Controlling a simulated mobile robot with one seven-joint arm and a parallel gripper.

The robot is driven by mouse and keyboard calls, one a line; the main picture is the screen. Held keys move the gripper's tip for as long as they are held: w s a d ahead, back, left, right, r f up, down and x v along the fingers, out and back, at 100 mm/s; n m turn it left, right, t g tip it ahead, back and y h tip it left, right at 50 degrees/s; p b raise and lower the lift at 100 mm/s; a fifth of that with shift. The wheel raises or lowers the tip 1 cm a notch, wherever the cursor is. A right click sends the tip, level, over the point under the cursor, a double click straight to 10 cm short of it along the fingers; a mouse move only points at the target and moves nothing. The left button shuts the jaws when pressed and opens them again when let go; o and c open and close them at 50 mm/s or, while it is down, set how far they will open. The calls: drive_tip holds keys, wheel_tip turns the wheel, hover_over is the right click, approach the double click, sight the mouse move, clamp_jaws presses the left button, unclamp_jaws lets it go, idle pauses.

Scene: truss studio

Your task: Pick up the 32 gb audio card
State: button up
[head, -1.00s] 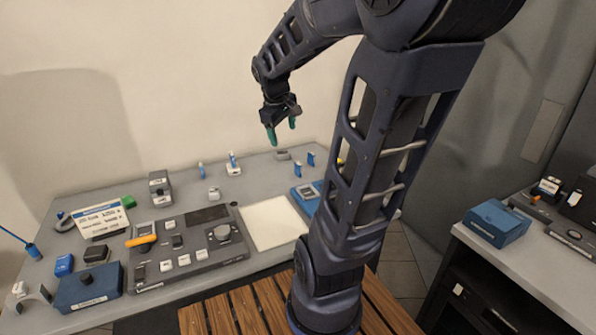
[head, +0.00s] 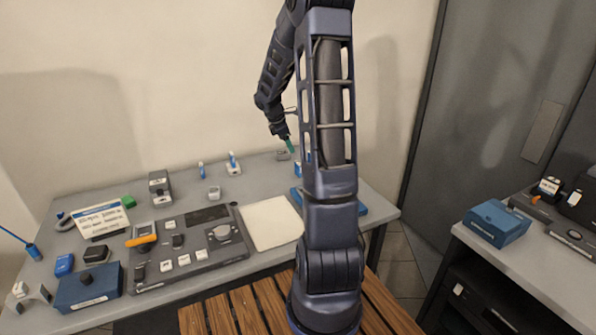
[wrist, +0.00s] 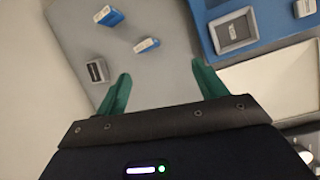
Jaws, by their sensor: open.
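Two small blue cards with white labels stand on the grey table in the wrist view, one nearer my gripper (wrist: 147,45) and one farther off (wrist: 109,16). Their labels are too small to read, so I cannot tell which is the 32 gb audio card. My gripper (wrist: 160,70) is open and empty, its green fingers spread apart, with the nearer card beyond the fingertips. In the head view my gripper (head: 291,146) hangs above the back of the table; a card (head: 298,168) shows beside my arm, which hides the rest.
A small grey labelled block (wrist: 97,71) sits near the left finger. A blue tray (wrist: 206,40) holds a grey framed piece (wrist: 232,30) at the right. A control panel (head: 190,250) and a white pad (head: 270,222) cover the table's middle. A blue box (head: 497,222) stands on the right-hand bench.

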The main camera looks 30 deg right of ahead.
sight(297, 163)
drive_tip(key=shift+w+d+f+n, duration=0.6)
drive_tip(key=shift+d+f, duration=0.65)
drive_tip(key=shift+f, duration=1.5)
drive_tip(key=shift+w+d+f+n, duration=0.35)
drive_tip(key=shift+w+d+f, duration=0.7)
drive_tip(key=shift+f, duration=1.65)
drive_tip(key=shift+w+d+f+n, duration=0.5)
drive_tip(key=shift+d+f, duration=0.9)
drive_tip(key=shift+f, duration=1.35)
drive_tip(key=c, duration=1.1)
drive_tip(key=shift+o, duration=0.2)
drive_tip(key=shift+r, duration=0.1)
